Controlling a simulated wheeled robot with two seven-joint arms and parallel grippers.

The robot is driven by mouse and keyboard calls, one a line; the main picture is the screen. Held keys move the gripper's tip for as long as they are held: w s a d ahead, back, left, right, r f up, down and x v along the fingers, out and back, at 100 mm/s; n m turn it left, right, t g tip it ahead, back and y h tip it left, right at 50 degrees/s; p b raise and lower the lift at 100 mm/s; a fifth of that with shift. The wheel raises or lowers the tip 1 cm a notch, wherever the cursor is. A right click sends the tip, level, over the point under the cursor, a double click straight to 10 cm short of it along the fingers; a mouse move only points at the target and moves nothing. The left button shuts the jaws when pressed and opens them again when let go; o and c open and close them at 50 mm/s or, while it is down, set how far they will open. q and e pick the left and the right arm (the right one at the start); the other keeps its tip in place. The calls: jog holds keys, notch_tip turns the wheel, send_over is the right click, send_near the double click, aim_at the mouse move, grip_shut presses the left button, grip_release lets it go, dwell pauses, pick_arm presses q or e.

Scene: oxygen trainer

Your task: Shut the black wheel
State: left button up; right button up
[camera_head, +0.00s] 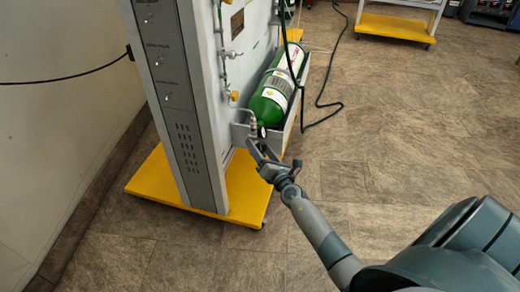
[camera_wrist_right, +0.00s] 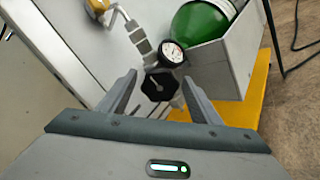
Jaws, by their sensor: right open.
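The black wheel (camera_wrist_right: 159,86) is a dark knob on a metal valve fitting, just below a round white-faced gauge (camera_wrist_right: 172,52). In the right wrist view it sits between and a little beyond the two fingers of my right gripper (camera_wrist_right: 160,98). The fingers stand apart on either side of it, with no clear contact. In the head view my right gripper (camera_head: 262,153) is at the lower front of the trainer, below the green cylinder, and mostly covers the wheel. My left gripper is not in view.
The green cylinder (camera_head: 278,90) lies in a grey tray (camera_head: 285,130) on the side of the trainer panel (camera_head: 170,90). The trainer stands on a yellow wheeled base (camera_head: 245,190). A black cable (camera_head: 320,90) hangs to the floor.

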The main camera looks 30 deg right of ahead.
jog(key=c, duration=1)
jog(key=shift+c, duration=0.2)
jog(key=shift+m, duration=0.7)
jog(key=o, duration=1)
jog(key=shift+o, duration=0.2)
